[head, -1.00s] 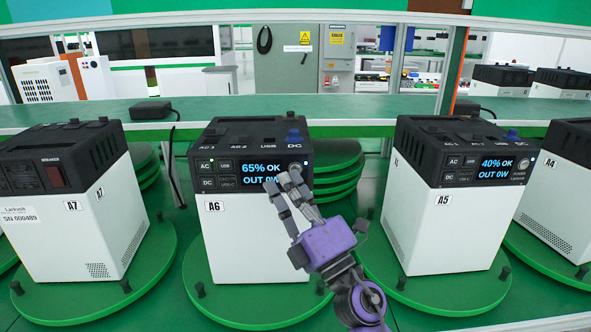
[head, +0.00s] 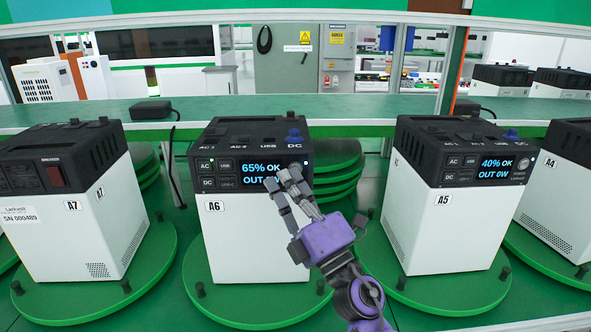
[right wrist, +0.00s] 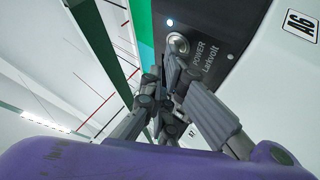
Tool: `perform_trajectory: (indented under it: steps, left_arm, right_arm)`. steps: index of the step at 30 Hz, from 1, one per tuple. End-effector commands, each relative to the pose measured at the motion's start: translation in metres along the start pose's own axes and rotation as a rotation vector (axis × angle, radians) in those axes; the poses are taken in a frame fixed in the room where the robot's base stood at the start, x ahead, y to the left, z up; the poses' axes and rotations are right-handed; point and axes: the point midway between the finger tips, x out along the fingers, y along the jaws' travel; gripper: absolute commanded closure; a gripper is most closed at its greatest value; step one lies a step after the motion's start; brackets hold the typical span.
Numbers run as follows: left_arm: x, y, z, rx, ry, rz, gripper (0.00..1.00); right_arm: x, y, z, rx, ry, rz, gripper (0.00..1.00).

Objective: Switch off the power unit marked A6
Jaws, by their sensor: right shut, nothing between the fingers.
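The power unit A6 (head: 255,235) stands upright on a green round plate (head: 215,308), a white box with a black top and front panel. Its display (head: 261,167) is lit and reads 65% OK; the fingers partly cover the lower line. My right gripper (head: 283,179) is shut and empty in front of the panel, right of the display's middle. In the right wrist view, the round power button (right wrist: 178,43) is beside the word POWER, with a lit white lamp next to it. A fingertip of my gripper (right wrist: 168,68) is very close to the button; I cannot tell whether it touches.
Unit A5 (head: 447,230) stands to the right with a lit display, and unit A7 (head: 75,220) to the left, turned differently. A4 (head: 560,190) is at the right edge. A green shelf (head: 350,108) runs behind the units.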

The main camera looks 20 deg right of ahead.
Motion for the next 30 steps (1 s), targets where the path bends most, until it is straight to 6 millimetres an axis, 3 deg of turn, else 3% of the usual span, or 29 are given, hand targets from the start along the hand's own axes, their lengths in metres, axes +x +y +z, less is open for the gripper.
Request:
perform_trajectory:
  steps: [30]
  left_arm:
    - [-0.002,0.000,-0.006,0.000,0.008,0.000,0.60]
  right_arm:
    - [-0.010,0.006,-0.007,0.001,-0.001,0.000,1.00]
